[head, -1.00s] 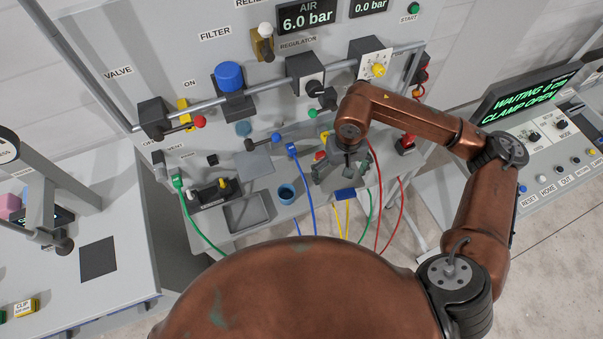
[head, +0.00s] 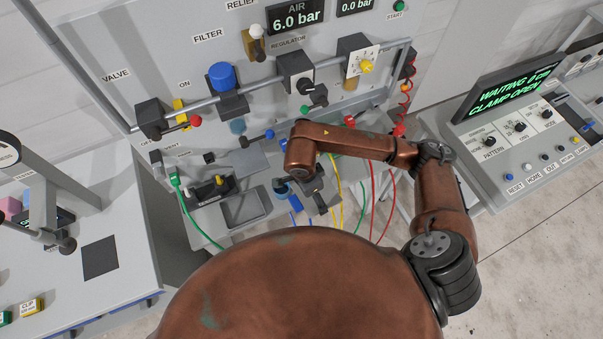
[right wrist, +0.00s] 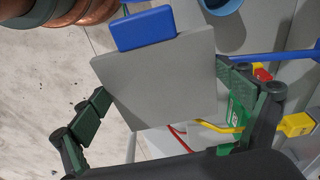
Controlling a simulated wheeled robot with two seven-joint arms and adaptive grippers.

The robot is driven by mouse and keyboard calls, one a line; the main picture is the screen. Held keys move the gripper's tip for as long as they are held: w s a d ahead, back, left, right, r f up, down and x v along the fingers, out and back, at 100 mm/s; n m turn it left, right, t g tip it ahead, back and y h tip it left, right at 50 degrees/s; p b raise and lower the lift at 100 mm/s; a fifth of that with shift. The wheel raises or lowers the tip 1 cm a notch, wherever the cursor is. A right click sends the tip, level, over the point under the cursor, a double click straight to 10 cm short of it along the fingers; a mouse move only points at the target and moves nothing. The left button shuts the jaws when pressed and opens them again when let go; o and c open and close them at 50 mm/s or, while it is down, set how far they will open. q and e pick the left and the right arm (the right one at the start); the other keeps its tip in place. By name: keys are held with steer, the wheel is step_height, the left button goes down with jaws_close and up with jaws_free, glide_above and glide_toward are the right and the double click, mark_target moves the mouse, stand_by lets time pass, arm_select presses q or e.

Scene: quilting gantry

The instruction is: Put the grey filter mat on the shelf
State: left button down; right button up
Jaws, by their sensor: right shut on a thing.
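The grey filter mat (right wrist: 160,85) is a flat grey square with a blue tab (right wrist: 146,28) on its far edge. In the right wrist view it sits between the two dark green fingers of my right gripper, which is shut on it. In the head view my right gripper (head: 312,188) is low over the front of the panel's grey ledge, beside the blue cup. The mat is mostly hidden there by the gripper. I cannot tell which surface is the shelf. My left gripper is not in view.
The ledge bears a grey tray (head: 247,208), a flat grey plate (head: 250,155) and a black block with a yellow knob (head: 212,187). A blue cup (right wrist: 222,4) is close to the mat. Coloured hoses, including a red one (head: 372,190), hang right of the gripper. A rail (head: 215,93) crosses above.

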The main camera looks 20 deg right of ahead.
steer(key=shift+w+f+m, duration=0.25)
steer(key=shift+f+m, duration=0.1)
steer(key=shift+m, duration=0.15)
steer(key=w, duration=0.1)
steer(key=w+d+f, duration=0.1)
steer(key=w, duration=0.1)
steer(key=shift+w+d+f+p, duration=0.1)
steer(key=shift+d+f+p, duration=0.15)
steer(key=shift+p, duration=0.15)
steer(key=w+d+f, duration=0.1)
steer(key=w+f, duration=0.1)
steer(key=w+d+f, duration=0.1)
steer(key=w+f, duration=0.1)
steer(key=w, duration=0.1)
steer(key=w+d+f+p, duration=0.1)
steer(key=w+f, duration=0.2)
steer(key=shift+w+d+f, duration=0.2)
steer(key=shift+w+f, duration=0.15)
steer(key=shift+f, duration=0.05)
step_height(320, 180, down, 3)
steer(key=shift+w+p, duration=0.15)
steer(key=shift+p, duration=0.3)
steer(key=shift+f, duration=0.15)
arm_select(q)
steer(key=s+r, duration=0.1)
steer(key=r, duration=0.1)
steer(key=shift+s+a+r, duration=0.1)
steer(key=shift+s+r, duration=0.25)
arm_select(e)
steer(key=shift+f, duration=0.1)
